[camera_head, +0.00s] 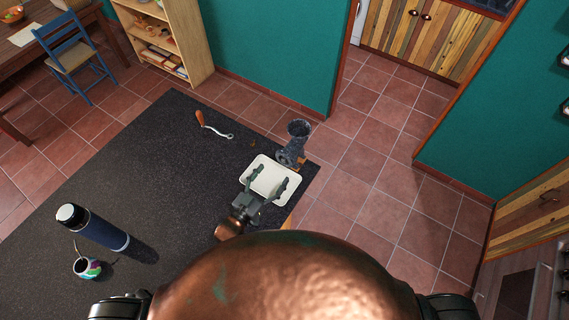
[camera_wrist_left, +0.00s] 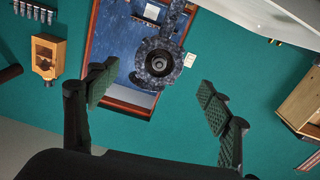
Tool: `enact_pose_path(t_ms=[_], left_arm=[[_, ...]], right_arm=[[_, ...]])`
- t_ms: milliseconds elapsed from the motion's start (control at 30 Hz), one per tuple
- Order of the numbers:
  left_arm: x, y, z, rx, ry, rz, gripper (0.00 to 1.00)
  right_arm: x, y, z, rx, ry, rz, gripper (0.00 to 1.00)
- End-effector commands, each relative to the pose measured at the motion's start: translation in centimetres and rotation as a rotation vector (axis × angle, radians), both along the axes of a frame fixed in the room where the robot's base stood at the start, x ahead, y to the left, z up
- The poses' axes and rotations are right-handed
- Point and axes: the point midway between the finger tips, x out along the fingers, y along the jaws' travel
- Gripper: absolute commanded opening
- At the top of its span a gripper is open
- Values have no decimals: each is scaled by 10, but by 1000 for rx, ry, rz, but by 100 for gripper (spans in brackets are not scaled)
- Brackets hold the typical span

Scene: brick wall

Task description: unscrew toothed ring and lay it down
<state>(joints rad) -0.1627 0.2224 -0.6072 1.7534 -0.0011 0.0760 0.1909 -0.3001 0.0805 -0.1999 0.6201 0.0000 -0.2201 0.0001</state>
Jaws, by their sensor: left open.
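A dark speckled meat grinder (camera_head: 290,154) stands at the right end of the dark table, its round hopper upward. In the left wrist view its round mouth faces the camera, with a dark speckled toothed ring (camera_wrist_left: 144,66) around a darker centre. My left gripper (camera_head: 266,182) is open and empty, its two green-padded fingers spread above a white tray (camera_head: 265,164). In the left wrist view the fingers (camera_wrist_left: 159,88) stand to either side of the ring, apart from it. My right gripper is not in view.
A crank with an orange handle (camera_head: 203,118) lies left of the grinder. A dark blue flask (camera_head: 105,233) and a colourful cup (camera_head: 87,268) stand at the left of the dark table (camera_head: 150,165). The table's middle is clear.

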Motion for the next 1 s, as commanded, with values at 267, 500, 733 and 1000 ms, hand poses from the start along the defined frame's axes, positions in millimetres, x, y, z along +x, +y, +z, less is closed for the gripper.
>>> enact_pose_path(t_ms=[267,500,733,1000], left_arm=[[0,0,3,0,0,0,73],[9,-6,3,-1,-2,0,73],[22,-15,3,-1,-2,-1,73],[37,-25,2,-1,-1,0,73]], right_arm=[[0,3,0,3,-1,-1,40],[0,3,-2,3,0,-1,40],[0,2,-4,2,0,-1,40],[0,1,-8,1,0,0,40]])
